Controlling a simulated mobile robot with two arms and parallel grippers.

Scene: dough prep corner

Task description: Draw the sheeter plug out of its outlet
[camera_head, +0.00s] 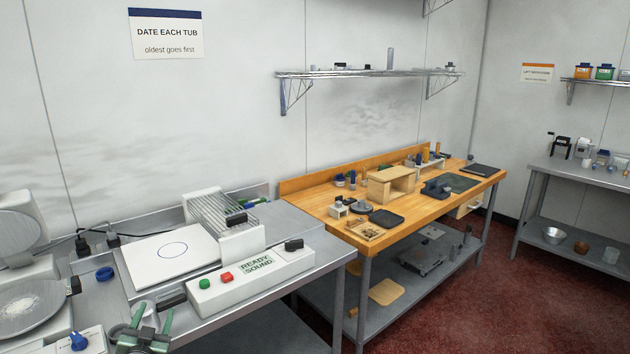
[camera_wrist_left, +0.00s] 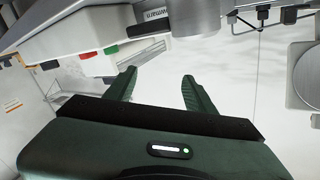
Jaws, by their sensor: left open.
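Two black plugs, a left one (camera_head: 83,244) and a right one (camera_head: 112,239), sit at the low back edge behind the steel bench, with black cord beside them. I cannot tell which belongs to the sheeter. Dark plug shapes also show at the top right of the left wrist view (camera_wrist_left: 263,15). The white sheeter (camera_head: 250,281) has a green and a red button and a ribbed steel part. My left gripper (camera_head: 152,318), with green fingers, is open and empty at the bench's front, well short of the plugs. It also shows in the left wrist view (camera_wrist_left: 159,76).
A wooden bench (camera_head: 400,225) stands to the right.

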